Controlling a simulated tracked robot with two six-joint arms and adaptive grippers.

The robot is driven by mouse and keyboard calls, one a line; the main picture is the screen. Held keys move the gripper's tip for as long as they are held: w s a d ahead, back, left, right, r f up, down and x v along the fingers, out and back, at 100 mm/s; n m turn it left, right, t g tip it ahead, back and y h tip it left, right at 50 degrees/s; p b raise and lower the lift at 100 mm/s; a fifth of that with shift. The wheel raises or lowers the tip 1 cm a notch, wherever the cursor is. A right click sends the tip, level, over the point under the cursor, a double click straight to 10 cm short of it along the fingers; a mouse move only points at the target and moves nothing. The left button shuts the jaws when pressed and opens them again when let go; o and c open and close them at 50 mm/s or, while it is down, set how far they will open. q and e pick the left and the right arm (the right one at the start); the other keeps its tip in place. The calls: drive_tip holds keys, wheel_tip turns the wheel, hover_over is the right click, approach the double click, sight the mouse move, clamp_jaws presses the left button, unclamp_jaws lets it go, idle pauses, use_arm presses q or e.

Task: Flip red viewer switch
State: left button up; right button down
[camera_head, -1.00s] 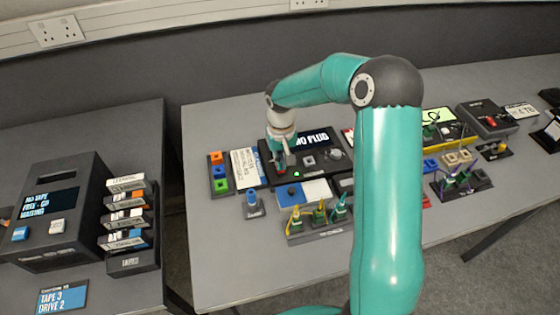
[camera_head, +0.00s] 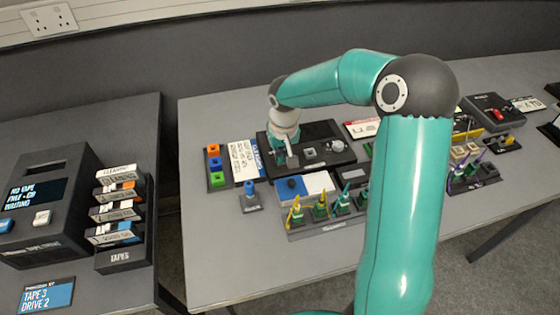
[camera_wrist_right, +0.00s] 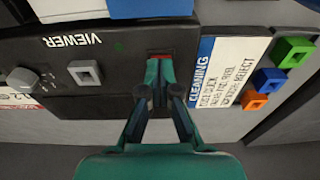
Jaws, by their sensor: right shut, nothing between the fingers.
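The black viewer (camera_head: 326,159) stands on the right-hand table, and its screen (camera_head: 322,130) is dark. In the right wrist view the viewer (camera_wrist_right: 115,75) shows its white label, a square grey button and a grey knob. The red switch (camera_wrist_right: 160,53) shows as a small red strip in a recess of the viewer, just past my right fingertips. My right gripper (camera_head: 291,162) is low over the left part of the viewer. In the wrist view the right gripper (camera_wrist_right: 160,68) is shut and empty, its tips at the switch, partly covering it. I cannot tell whether they touch. My left gripper is not in view.
A cleaning card (camera_wrist_right: 228,72) and a holder with orange, blue and green blocks (camera_head: 214,163) lie left of the viewer. A blue-and-white pad (camera_head: 318,184) and a rack of coloured plugs (camera_head: 325,224) stand in front. A tape rack (camera_head: 122,257) is on the left table.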

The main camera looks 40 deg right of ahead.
drive_tip(key=shift+s+a+f, duration=0.25)
drive_tip(key=shift+s+f, duration=0.1)
drive_tip(key=shift+f, duration=0.4)
drive_tip(key=shift+d+r, duration=0.1)
drive_tip(key=shift+r, duration=0.1)
drive_tip(key=shift+w+d+r, duration=0.15)
drive_tip(key=shift+w, duration=0.15)
drive_tip(key=shift+w+d+r+p, duration=0.15)
drive_tip(key=shift+w+p, duration=0.15)
